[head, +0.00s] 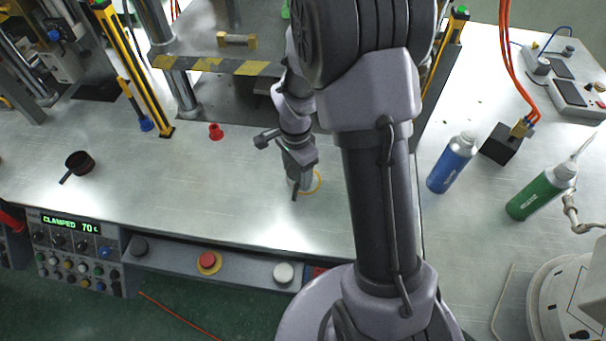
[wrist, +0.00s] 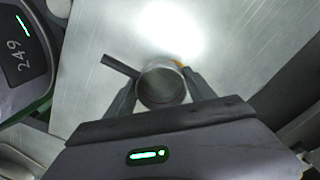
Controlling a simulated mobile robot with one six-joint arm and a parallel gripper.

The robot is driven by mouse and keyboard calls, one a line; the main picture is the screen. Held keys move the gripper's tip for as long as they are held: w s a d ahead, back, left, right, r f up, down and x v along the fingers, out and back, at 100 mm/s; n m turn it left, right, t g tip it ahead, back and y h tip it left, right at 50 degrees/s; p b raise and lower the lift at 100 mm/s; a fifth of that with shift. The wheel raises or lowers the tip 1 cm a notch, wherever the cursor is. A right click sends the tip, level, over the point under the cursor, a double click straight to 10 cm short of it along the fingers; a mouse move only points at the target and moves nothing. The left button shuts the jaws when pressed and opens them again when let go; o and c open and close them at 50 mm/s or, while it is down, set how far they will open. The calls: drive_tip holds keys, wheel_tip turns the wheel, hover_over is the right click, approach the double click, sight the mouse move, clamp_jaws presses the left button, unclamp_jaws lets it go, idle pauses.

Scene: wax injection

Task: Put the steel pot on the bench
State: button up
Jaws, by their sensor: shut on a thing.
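My gripper (head: 299,172) is over the middle of the bench (head: 240,205), right of centre, pointing down. It is shut on the steel pot (wrist: 161,88), a small grey cylinder with an open top. In the wrist view the pot sits between my two fingers, and its dark straight handle (wrist: 121,67) points to the upper left. In the head view my gripper hides most of the pot. An orange-yellow ring line (head: 318,182) shows beside the pot. I cannot tell whether the pot's base touches the bench.
A dark pan (head: 80,162) and a red cap-like piece (head: 216,131) stand on the bench to the left. A press with a striped edge (head: 216,66) is behind. Controls (head: 208,262) line the front edge.

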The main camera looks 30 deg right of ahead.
drive_tip(key=shift+w+d+f, duration=0.1)
drive_tip(key=shift+w+d, duration=0.45)
drive_tip(key=shift+d, duration=0.35)
drive_tip(key=f, duration=0.1)
drive_tip(key=f+b, duration=0.2)
drive_tip(key=shift+w+d+f, duration=0.15)
drive_tip(key=shift+d+f, duration=0.15)
drive_tip(key=shift+f, duration=0.1)
drive_tip(key=shift+r, duration=0.2)
drive_tip(key=shift+f, duration=0.15)
drive_tip(key=o, duration=1.5)
